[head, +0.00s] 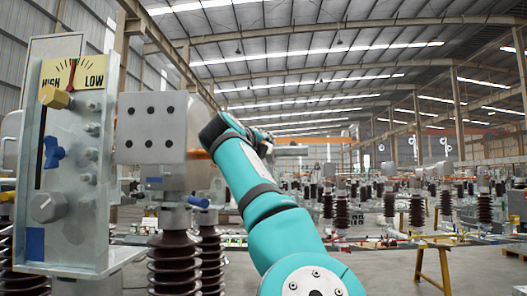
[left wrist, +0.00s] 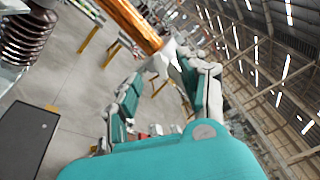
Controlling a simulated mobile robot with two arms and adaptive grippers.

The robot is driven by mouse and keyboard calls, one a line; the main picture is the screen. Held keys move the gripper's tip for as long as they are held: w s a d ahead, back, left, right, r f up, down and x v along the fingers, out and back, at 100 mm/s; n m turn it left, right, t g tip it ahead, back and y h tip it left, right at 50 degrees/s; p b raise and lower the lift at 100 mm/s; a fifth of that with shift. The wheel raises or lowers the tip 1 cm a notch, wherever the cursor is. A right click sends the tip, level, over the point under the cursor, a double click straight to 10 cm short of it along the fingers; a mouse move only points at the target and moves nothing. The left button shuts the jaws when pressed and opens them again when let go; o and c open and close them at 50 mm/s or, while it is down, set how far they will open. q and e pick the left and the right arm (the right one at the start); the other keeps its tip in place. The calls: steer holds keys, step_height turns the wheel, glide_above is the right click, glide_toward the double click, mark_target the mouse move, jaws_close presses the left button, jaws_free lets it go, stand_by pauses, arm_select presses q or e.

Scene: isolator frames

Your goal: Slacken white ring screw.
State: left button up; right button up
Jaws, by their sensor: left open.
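I cannot make out a white ring screw for certain. Small pale ring shapes (head: 446,145) show far off at the right in the head view, too small to identify. A metal control panel (head: 68,125) stands upright at the left. It carries a yellow knob (head: 55,97), a blue star-shaped knob (head: 53,152) and a grey round knob (head: 47,207). A teal arm of mine rises from the bottom middle, its dark end beside a pale box.
The pale box (head: 152,128) with several dark holes sits right of the panel, above brown ribbed insulators (head: 174,262). A yellow trestle (head: 432,265) stands at the lower right. An orange-brown bar (left wrist: 132,22) crosses the top of the left wrist view.

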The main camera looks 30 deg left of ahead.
arm_select(q)
steer(key=v, duration=0.4)
